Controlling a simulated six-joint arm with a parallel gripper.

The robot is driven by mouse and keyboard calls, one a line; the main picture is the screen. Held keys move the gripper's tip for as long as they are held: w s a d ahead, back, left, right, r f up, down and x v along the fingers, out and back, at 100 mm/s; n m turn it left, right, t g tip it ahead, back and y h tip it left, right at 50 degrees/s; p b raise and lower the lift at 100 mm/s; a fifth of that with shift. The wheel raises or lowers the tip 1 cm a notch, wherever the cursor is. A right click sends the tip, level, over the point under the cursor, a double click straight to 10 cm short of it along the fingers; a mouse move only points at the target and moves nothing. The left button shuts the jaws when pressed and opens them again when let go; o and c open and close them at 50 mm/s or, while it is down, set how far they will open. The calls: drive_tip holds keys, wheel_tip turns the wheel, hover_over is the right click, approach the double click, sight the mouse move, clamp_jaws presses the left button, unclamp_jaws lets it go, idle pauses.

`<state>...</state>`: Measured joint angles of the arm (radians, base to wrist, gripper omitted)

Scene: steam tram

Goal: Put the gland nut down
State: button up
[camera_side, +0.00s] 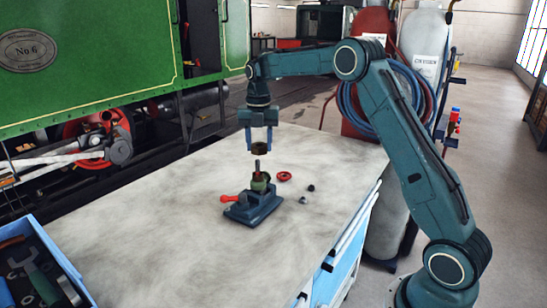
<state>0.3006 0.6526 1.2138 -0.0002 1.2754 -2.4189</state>
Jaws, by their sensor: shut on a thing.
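My gripper (259,143) points straight down over the bench. It is shut on the gland nut (260,149), a dark brownish ring between the fingertips. The nut hangs in the air, a little above the tip of an upright stem (257,166). The stem rises from a greenish valve body (259,183), which sits in a blue-grey vise (253,206) with a red handle. The nut appears apart from the stem. Exact alignment in depth cannot be told from this one view.
A red handwheel (284,176), a small dark part (311,188) and a small grey nut (303,200) lie right of the vise. A blue tool tray (40,265) stands at the front left. The bench top (150,215) is clear left of the vise. A green tram stands behind.

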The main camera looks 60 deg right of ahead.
hover_over(288, 221)
drive_tip(key=shift+r, duration=0.35)
wheel_tip(288, 221, down, 20)
idle(1.4)
drive_tip(key=shift+f, duration=0.15)
drive_tip(key=o, duration=1)
wheel_tip(288, 221, up, 12)
drive_tip(key=shift+r, duration=0.2)
